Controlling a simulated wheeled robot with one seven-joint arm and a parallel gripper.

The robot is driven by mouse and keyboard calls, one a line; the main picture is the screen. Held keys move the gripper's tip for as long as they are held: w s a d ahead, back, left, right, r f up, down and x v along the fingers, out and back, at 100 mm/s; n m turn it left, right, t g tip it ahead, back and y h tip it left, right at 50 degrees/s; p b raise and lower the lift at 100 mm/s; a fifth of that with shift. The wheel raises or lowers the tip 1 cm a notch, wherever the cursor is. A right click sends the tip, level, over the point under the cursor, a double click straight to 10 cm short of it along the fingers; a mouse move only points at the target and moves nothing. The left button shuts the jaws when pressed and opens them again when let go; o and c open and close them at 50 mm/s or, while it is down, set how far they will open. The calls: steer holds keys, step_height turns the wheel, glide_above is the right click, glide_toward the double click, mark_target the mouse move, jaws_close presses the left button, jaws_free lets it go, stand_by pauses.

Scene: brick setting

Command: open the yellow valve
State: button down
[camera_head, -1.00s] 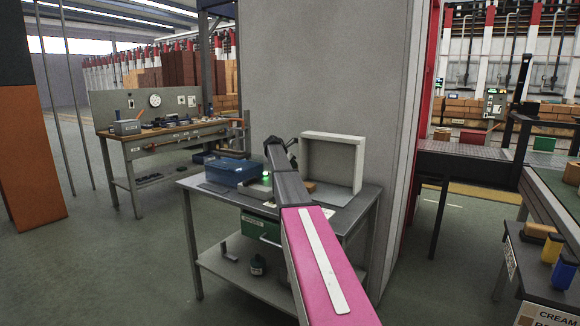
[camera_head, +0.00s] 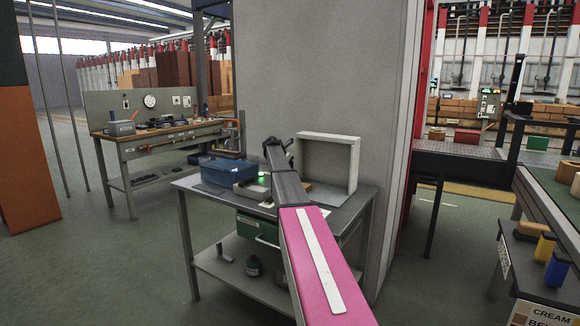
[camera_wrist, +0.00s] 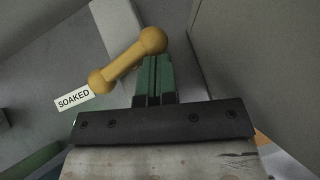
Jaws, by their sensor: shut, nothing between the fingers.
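A yellow bar with rounded knobs at both ends, which looks like the valve's handle (camera_wrist: 128,62), lies slantwise in the wrist view. A white label reading SOAKED (camera_wrist: 73,98) is beside its lower left end. My gripper (camera_wrist: 153,62) is shut and empty, with its green fingers beside the bar near its upper right knob. I cannot tell whether they touch it. In the head view my gripper (camera_head: 276,147) is over the grey table in front of the pillar. The yellow handle does not show there.
The grey table (camera_head: 225,205) holds a blue bin (camera_head: 228,172), a small green light and an open white box (camera_head: 355,160) near my arm. A grey pillar (camera_head: 310,70) stands behind. A workbench (camera_head: 160,134) is at left. Open floor (camera_head: 110,265) lies at front left.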

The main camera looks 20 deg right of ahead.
steer(key=s+a, duration=0.1)
steer(key=a, duration=0.1)
steer(key=s+a, duration=0.1)
steer(key=a, duration=0.1)
steer(key=shift+s+r, duration=0.1)
steer(key=v, duration=0.9)
steer(key=shift+r, duration=0.25)
